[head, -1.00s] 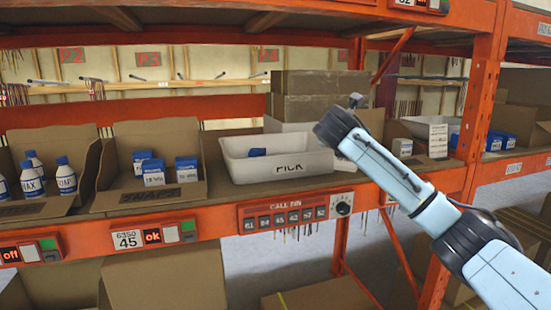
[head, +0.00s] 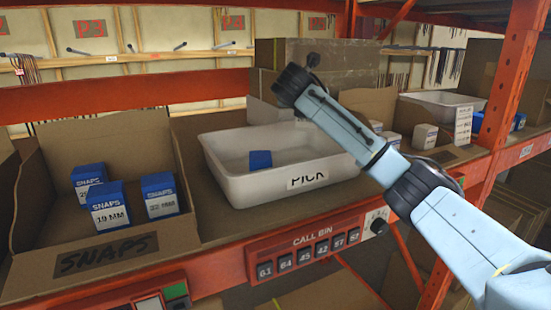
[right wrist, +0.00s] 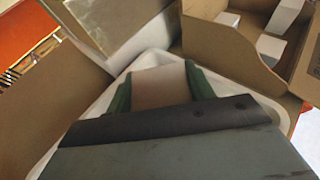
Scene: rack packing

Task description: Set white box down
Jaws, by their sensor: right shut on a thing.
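My right gripper (right wrist: 158,86) shows green fingers shut on a white box (right wrist: 160,92), seen in the right wrist view. In the head view my right wrist (head: 293,86) hangs over the back of the white PICK bin (head: 232,188); the fingers and most of the held box are hidden there. The bin's pale rim (right wrist: 100,85) shows below and around the held box in the wrist view. A blue box (head: 260,159) lies inside the bin. I cannot tell whether the held box touches the bin. My left gripper is not in view.
A cardboard SNAPS carton (head: 60,225) with several blue-and-white boxes stands left of the bin. Brown closed cartons (head: 340,60) stand behind it. An open carton (head: 375,105) with white boxes is to the right. An orange rail with a CALL BIN panel (head: 310,250) runs along the front.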

